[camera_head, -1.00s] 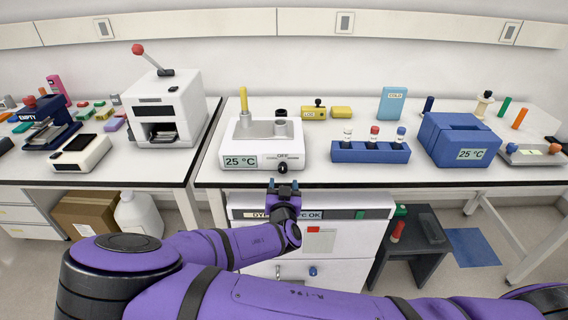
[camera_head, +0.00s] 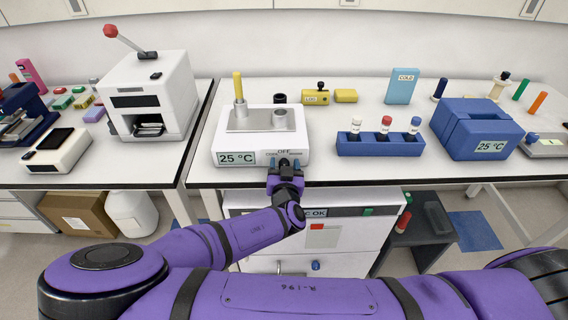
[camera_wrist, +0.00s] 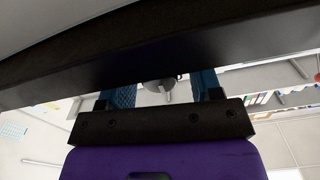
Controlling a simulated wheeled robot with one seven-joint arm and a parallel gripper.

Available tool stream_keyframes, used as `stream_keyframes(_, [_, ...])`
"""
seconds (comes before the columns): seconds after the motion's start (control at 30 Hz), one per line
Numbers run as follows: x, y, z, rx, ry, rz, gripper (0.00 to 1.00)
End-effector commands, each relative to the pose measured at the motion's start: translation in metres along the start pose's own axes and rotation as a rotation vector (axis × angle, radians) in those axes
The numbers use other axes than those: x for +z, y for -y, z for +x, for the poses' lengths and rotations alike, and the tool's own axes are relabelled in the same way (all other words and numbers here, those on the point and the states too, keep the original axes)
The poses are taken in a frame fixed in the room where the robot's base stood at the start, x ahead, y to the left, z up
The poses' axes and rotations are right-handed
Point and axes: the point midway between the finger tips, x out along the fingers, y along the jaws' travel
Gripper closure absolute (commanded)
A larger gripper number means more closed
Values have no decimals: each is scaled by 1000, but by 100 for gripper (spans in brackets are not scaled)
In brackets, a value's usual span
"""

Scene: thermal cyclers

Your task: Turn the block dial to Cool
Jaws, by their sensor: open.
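The white block heater (camera_head: 230,142) stands at the front of the middle bench, and its display (camera_head: 237,159) reads 25 °C. Its black dial (camera_head: 284,161) is on the front face at the right, under the label OFF (camera_head: 284,152). My gripper (camera_head: 285,165) is in front of the dial, with one blue finger on each side of it; whether they touch it I cannot tell. In the wrist view the dial (camera_wrist: 158,86) shows between the open fingers (camera_wrist: 165,92), with a pale pointer. The dial's setting is partly hidden.
A blue tube rack (camera_head: 350,147) with several capped vials stands to the right, then a blue 25 °C box (camera_head: 460,130). The bench's front edge (camera_head: 350,180) lies just below my gripper. A white press (camera_head: 150,95) with a red-knobbed lever stands on the left bench.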

Motion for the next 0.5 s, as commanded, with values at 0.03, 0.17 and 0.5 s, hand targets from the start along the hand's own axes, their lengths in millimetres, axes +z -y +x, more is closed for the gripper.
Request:
stream_keyframes(0.03, [0, 0, 0, 0, 0, 0, 41])
stream_keyframes(0.17, [0, 0, 0, 0, 0, 0, 62])
stream_keyframes(0.5, [0, 0, 0, 0, 0, -32, 91])
